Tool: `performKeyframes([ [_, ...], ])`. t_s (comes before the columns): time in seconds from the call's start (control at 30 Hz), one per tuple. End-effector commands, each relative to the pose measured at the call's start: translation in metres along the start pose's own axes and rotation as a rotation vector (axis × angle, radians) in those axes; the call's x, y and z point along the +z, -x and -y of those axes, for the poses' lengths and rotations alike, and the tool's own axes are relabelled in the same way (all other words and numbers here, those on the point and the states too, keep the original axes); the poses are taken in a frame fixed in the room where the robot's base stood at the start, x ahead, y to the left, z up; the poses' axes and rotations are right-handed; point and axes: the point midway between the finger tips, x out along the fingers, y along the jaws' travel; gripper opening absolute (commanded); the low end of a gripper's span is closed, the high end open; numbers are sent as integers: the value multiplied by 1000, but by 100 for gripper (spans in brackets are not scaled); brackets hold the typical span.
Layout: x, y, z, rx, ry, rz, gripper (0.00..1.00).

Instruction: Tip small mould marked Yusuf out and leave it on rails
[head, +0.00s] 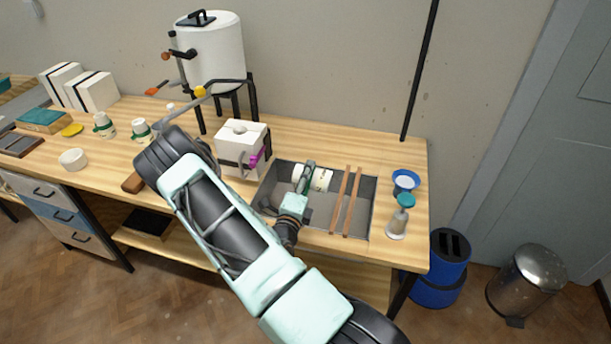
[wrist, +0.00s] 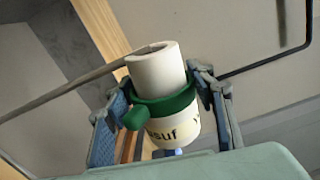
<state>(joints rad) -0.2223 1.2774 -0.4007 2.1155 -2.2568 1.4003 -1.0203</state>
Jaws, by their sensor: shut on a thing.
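The small mould (head: 320,179) is white with a green band. Letters reading "suf" show on it in the wrist view (wrist: 172,130); the start of the name is hidden. My gripper (head: 307,178) is shut on it, with one finger on each side of the band, also in the wrist view (wrist: 163,98). The mould is held over the sink (head: 372,215), lying about sideways in the head view. Two brown rails (head: 346,205) span the sink just right of it. I cannot tell whether anything is inside the mould.
A white block mould (head: 241,150) with a purple clip stands left of the sink. A tank (head: 215,55) stands behind it. Two green-banded moulds (head: 104,125) stand far left. The rails look bare.

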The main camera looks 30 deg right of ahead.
Motion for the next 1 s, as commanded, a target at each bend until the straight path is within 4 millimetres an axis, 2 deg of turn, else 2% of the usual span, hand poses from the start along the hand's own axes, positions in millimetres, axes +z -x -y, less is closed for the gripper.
performKeyframes([
  [0.57,-17,0,-12,-3,678,-2,11],
  [1.0,-38,0,-17,-7,1432,3,11],
])
